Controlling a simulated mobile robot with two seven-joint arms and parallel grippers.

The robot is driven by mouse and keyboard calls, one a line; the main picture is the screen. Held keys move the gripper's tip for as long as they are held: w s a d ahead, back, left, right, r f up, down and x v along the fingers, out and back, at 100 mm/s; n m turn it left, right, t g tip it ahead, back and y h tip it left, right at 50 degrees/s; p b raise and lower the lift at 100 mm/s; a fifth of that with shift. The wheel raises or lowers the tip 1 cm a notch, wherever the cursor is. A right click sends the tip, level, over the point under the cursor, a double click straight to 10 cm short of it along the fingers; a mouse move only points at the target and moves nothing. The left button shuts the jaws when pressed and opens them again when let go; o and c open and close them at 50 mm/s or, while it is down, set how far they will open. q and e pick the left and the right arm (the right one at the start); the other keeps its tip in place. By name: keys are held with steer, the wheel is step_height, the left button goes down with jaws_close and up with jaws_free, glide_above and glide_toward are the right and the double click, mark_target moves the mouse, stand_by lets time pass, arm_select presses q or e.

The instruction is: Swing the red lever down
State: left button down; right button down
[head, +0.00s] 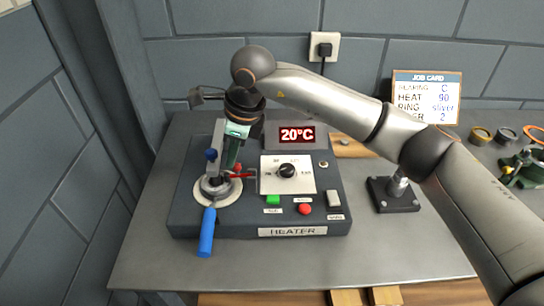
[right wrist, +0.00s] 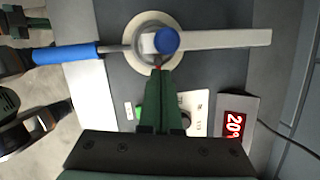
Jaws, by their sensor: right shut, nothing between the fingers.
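The red lever (head: 242,174) is a small red piece at the right side of the pale ring on the heater (head: 185,218). In the right wrist view only a bit of red shows at the fingertips, the rest hidden behind the fingers. My right gripper (head: 230,168) comes down from above, fingers shut and empty, with its tips close beside the red lever. In the right wrist view the shut fingertips (right wrist: 159,72) lie at the ring's edge near the blue knob (right wrist: 166,40). I cannot tell whether they touch the lever. My left gripper is not in view.
A blue handle (head: 206,233) sticks out in front of the ring. The heater also has a dial (head: 288,171), a green button (head: 273,200), a red button (head: 305,209) and a 20°C display (head: 297,135). A black stand (head: 394,195) is to the right.

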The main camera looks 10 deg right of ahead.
steer(key=shift+w+a+f, duration=0.1)
steer(key=shift+a+f, duration=0.15)
steer(key=shift+a, duration=0.15)
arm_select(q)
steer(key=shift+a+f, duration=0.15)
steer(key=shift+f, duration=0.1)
arm_select(e)
steer(key=shift+a+f+h, duration=0.25)
steer(key=shift+a+h, duration=0.15)
steer(key=shift+h, duration=0.3)
